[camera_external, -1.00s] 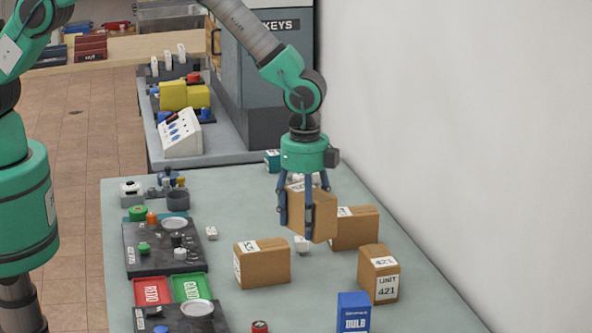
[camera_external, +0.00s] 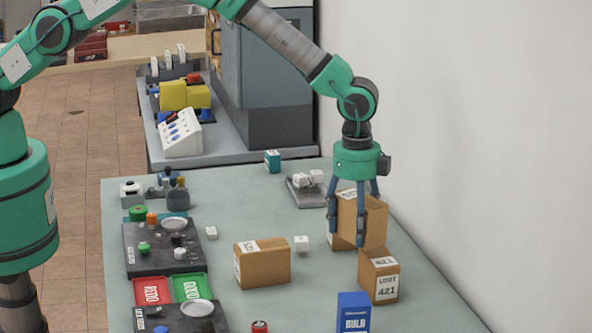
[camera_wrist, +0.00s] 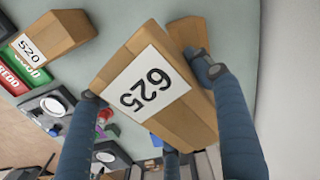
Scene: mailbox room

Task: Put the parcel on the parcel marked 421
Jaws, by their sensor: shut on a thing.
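My gripper (camera_external: 347,238) is shut on a brown cardboard parcel (camera_external: 375,222). In the wrist view this parcel (camera_wrist: 190,115) has a white label reading 625 on top, between my fingers (camera_wrist: 148,82). The parcel marked 421 (camera_external: 379,276) stands on the table with labels on its top and front. The held parcel is up and slightly behind it in the external view, overlapping its rear top edge; I cannot tell whether they touch. In the wrist view I cannot make out the 421 label.
Another parcel (camera_external: 340,240) stands behind the held one, mostly hidden. A parcel (camera_external: 262,265), labelled 520 in the wrist view (camera_wrist: 55,35), stands to the left. A blue bulb box (camera_external: 353,313) is in front. The wall (camera_external: 470,150) rises at right.

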